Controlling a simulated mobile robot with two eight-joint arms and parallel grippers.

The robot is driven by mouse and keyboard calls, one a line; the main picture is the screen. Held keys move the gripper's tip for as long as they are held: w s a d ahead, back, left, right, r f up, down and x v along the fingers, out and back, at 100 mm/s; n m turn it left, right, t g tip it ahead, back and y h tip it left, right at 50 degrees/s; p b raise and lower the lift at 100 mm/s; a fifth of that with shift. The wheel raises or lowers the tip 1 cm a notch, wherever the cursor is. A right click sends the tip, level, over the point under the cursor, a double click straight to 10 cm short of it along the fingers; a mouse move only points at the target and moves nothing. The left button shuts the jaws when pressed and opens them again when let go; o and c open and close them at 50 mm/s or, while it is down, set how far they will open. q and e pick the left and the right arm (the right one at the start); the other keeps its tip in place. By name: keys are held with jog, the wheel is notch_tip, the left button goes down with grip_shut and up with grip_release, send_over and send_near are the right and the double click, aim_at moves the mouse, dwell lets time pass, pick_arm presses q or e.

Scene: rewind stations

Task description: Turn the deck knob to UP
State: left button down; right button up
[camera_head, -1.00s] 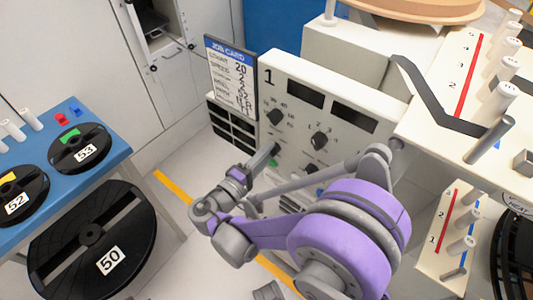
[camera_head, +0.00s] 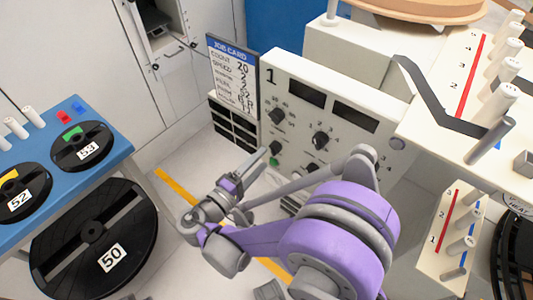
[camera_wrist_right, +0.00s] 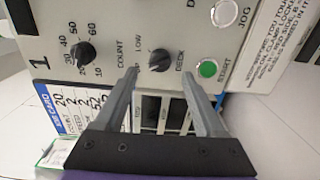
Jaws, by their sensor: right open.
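The deck knob (camera_wrist_right: 159,61) is a small dark knob on the pale control panel, labelled DECK in the right wrist view. The word LOW shows beside it, and I cannot tell which way its pointer is set. In the head view it is a dark spot (camera_head: 275,147) just above the green button. My right gripper (camera_wrist_right: 160,75) is open and empty. Its two fingers point at the panel with the deck knob between and beyond their tips, apart from it. In the head view the right gripper (camera_head: 258,160) stands left of the panel. My left gripper is not in view.
The count knob (camera_wrist_right: 83,53) and green START button (camera_wrist_right: 208,69) flank the deck knob. The white JOG button (camera_wrist_right: 224,13) is further off. A job card (camera_head: 232,75) stands left of the panel (camera_head: 365,95). A blue table (camera_head: 75,155) with reels stands at left.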

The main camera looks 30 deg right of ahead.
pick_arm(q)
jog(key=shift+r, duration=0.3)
pick_arm(e)
jog(key=v, duration=0.7)
jog(key=shift+d, duration=0.1)
jog(key=s+d+f+g+y, duration=0.4)
jog(key=s+d+f+y, duration=0.25)
jog(key=d+y, duration=0.2)
jog(key=s+a+f+m+t+y, duration=0.2)
jog(key=s+a+m+y, duration=0.3)
jog(key=s+y, duration=0.25)
pick_arm(q)
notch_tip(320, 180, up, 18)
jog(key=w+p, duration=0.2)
jog(key=p, duration=1.5)
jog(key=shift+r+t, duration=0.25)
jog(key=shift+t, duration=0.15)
pick_arm(e)
notch_tip(320, 180, up, 19)
jog(key=w, duration=0.2)
jog(key=shift+w+f+t+y, duration=0.2)
jog(key=shift+w+t+y, duration=0.1)
jog(key=shift+w, duration=0.1)
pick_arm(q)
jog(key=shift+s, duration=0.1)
pick_arm(e)
jog(key=shift+s+d, duration=0.1)
jog(key=shift+c, duration=0.2)
